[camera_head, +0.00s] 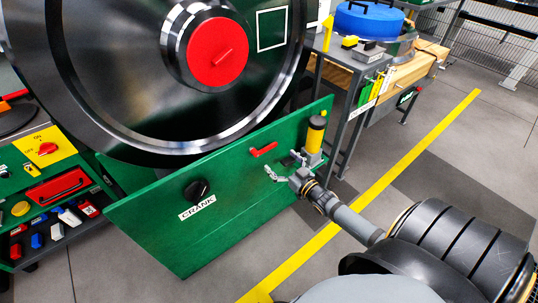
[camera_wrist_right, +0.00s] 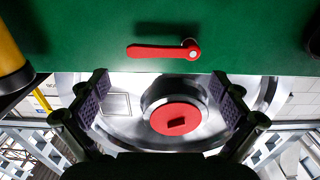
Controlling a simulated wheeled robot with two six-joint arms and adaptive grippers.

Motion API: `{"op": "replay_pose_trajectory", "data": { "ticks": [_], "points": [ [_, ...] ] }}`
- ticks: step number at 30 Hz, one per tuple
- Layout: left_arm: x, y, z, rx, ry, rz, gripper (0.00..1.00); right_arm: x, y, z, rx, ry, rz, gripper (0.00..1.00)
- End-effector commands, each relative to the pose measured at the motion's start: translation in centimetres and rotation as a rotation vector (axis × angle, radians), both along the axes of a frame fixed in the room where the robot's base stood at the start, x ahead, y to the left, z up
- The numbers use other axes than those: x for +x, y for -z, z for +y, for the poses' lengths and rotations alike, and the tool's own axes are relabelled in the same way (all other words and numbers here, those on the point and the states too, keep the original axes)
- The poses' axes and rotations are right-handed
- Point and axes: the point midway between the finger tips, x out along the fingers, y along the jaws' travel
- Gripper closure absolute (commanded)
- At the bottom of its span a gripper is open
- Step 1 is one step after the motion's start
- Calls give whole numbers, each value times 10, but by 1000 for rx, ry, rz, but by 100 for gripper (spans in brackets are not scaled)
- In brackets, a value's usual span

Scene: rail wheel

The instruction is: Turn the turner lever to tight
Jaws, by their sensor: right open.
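A small red lever (camera_head: 264,149) sits on the green panel below the big wheel; I take it for the turner lever. It lies roughly in line with the panel's top edge. In the right wrist view the red lever (camera_wrist_right: 164,51) lies level, with its round pivot end at the right. No tight marking is readable. My right gripper (camera_head: 285,165) is open and empty in front of the panel, near the lever. In the wrist view its two pads (camera_wrist_right: 164,90) stand wide apart, with the lever above them in the picture. My left gripper is not in view.
A black knob (camera_head: 197,191) labelled CRANK is on the same panel (camera_head: 160,236). A yellow cylinder (camera_head: 315,135) stands beside my right gripper. The large dark wheel (camera_head: 120,100) with a red hub (camera_head: 217,52) rises behind. The floor in front is clear.

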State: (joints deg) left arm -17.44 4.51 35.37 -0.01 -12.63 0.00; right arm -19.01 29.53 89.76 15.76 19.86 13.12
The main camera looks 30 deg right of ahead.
Motion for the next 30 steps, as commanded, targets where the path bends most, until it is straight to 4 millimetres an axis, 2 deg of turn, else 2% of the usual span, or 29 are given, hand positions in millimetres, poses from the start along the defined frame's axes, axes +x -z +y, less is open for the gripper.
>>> {"op": "replay_pose_trajectory", "data": {
  "ticks": [1,4,9,19,30],
  "points": [
    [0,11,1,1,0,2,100,12,4,1,-1,1,-5,0],
    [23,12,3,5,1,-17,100,31,4,2,-1,1,-3,0],
    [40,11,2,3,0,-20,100,50,2,4,0,0,0,0],
    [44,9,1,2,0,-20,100,55,1,4,0,1,2,0],
    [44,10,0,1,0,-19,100,55,0,4,0,1,1,50]
  ]
}}
